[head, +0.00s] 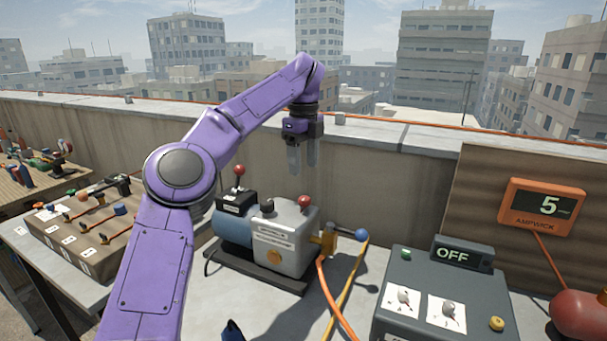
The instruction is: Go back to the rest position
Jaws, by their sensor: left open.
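My left arm, purple, comes in from the lower left. Its gripper (303,157) hangs with the fingers pointing down, apart and empty. It is above and in front of the grey pump unit (283,245) in the picture, with clear space between the fingertips and the red knob (304,201) on top of it. A second red ball lever (239,170) stands to the left, near the forearm. My right gripper does not show.
A control box (448,254) reading OFF, with two switches, stands at the right. An orange meter (541,206) reads 5. Orange and yellow hoses cross the bench from a blue-handled brass valve (361,235). A lever panel (85,235) is at left. A parapet (400,170) runs behind.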

